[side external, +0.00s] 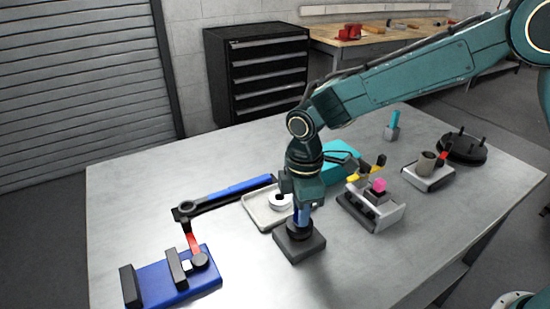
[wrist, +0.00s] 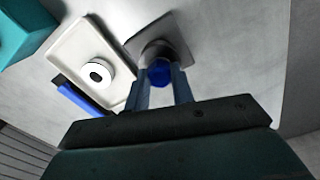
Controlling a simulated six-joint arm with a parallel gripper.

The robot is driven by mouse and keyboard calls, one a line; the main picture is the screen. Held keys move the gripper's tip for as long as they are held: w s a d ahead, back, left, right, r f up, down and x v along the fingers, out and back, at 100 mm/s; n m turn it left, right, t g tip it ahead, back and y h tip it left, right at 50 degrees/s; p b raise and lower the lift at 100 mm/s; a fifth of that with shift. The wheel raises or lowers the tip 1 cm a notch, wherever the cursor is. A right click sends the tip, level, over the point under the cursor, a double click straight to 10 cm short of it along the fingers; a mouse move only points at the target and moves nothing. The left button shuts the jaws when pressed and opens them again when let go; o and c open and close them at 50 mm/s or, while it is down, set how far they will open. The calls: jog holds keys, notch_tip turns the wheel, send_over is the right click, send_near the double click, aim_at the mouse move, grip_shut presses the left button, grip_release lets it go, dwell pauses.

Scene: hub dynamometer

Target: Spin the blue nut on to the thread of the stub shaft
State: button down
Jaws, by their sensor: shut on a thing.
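My gripper (side external: 301,212) points straight down over the dark stub shaft (side external: 298,231), which stands upright on a square grey base (side external: 301,247). In the wrist view my gripper (wrist: 160,75) has its two fingers on either side of the blue nut (wrist: 159,73), shut on it. The stub shaft (wrist: 158,50) and its base (wrist: 178,28) lie right beyond the nut. The fingers and nut hide the thread, so I cannot tell whether the nut is engaged on it.
A cream tray (side external: 253,208) holding a white ring (side external: 280,202) lies beside the base. A blue-handled wrench (side external: 230,191) reaches past it from the blue fixture (side external: 167,281).

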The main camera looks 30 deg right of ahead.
jog(key=m, duration=0.4)
jog(key=shift+w+m, duration=0.3)
jog(key=shift+m, duration=0.1)
jog(key=m, duration=1)
jog(key=shift+d, duration=0.1)
jog(key=m, duration=0.5)
jog(key=shift+m, duration=0.3)
jog(key=c, duration=1.3)
grip_release()
jog(key=shift+s, duration=0.1)
jog(key=shift+f, duration=0.1)
